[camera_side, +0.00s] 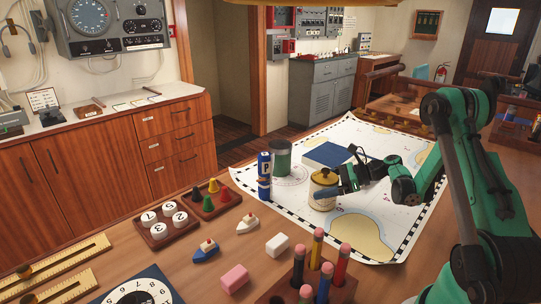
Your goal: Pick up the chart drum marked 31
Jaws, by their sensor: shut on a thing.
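A cream canister (322,179) with a gold-brown lid and a dark knob is upright at the middle of the sea chart (408,205). No number 31 is readable on it from here. My gripper (336,183) reaches in from the right and is shut on this canister, with one finger crossing its front side.
A blue book (327,155) lies behind. A pencil block (338,287), number tray (155,236), peg tray (216,212), toy boats and erasers fill the front.

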